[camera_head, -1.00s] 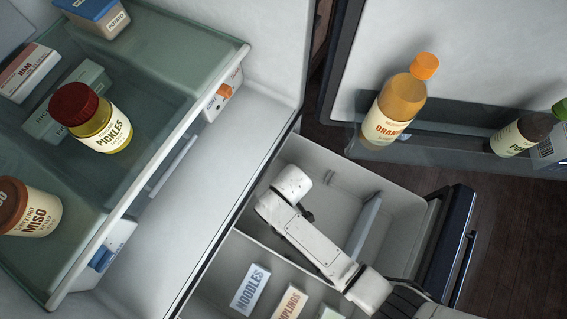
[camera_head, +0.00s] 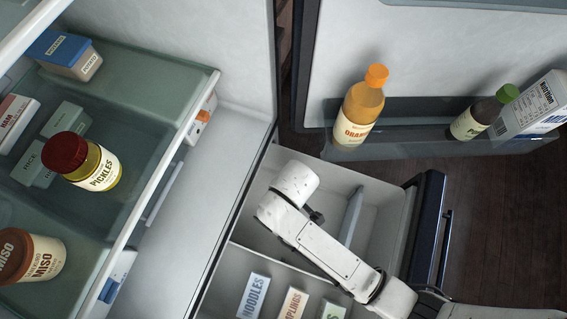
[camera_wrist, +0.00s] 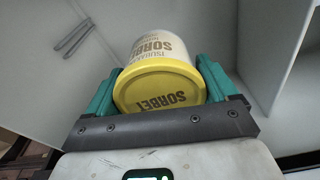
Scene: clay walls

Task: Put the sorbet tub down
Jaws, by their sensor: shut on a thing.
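The sorbet tub (camera_wrist: 158,62) is cream with a yellow lid, seen in the wrist view. My gripper (camera_wrist: 157,85) has its teal fingers on either side of the tub and is shut on it. The lid faces the wrist camera. Pale drawer surfaces show beyond the tub; I cannot tell whether its base touches anything. In the head view my white arm reaches into the open freezer drawer (camera_head: 390,215), and the arm hides the gripper and the tub there.
The drawer's front section holds boxes of noodles (camera_head: 254,296) and dumplings (camera_head: 291,304). A divider (camera_head: 351,214) stands right of my arm. The fridge shelf (camera_head: 150,85) with pickles (camera_head: 82,162) and miso (camera_head: 32,256) is at left; the door bin (camera_head: 420,140) holds an orange bottle (camera_head: 358,108).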

